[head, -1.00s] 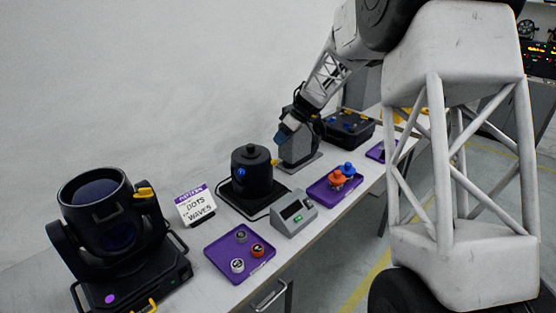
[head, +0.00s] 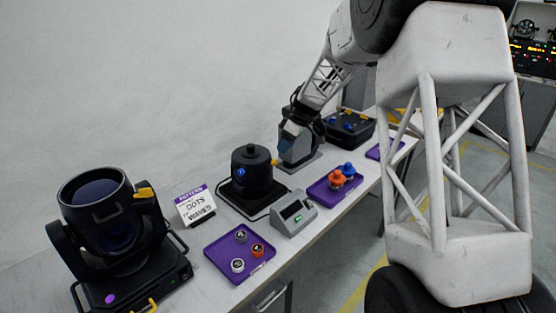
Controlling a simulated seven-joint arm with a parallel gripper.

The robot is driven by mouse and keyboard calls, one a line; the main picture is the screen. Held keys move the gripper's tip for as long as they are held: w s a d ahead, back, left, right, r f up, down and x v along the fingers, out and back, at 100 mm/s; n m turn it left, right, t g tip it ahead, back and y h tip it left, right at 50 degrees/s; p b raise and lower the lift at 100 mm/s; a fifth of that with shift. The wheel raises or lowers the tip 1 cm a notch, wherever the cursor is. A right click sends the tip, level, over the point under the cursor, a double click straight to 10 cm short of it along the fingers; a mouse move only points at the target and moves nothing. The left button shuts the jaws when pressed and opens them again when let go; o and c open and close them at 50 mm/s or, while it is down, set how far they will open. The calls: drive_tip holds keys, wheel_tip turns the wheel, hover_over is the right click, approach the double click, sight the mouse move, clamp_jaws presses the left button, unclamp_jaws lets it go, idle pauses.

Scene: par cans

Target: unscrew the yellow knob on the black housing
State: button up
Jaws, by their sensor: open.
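The black housing (head: 252,177) is a squat cylinder with a small top cap, standing on a black base mid-table. A small yellow knob (head: 275,161) sticks out of its right side, and a blue spot shows on its front left. My gripper (head: 285,136) is open at the end of the arm, close above and right of the yellow knob. It overlaps a grey block-shaped stand behind it. I cannot tell whether the fingers touch the knob; the fingertips are small and partly lost against the stand.
A purple tray (head: 222,262) with small round parts lies in front. A grey meter box (head: 293,214) stands beside the housing. Another purple tray (head: 322,194) holds orange and blue knobs. A large black lamp (head: 105,225) and a pattern card (head: 195,206) stand left. A black case (head: 350,128) is behind.

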sight(274, 162)
drive_tip(key=x, duration=0.6)
drive_tip(key=shift+f, duration=0.15)
drive_tip(key=shift+a, duration=0.1)
clamp_jaws()
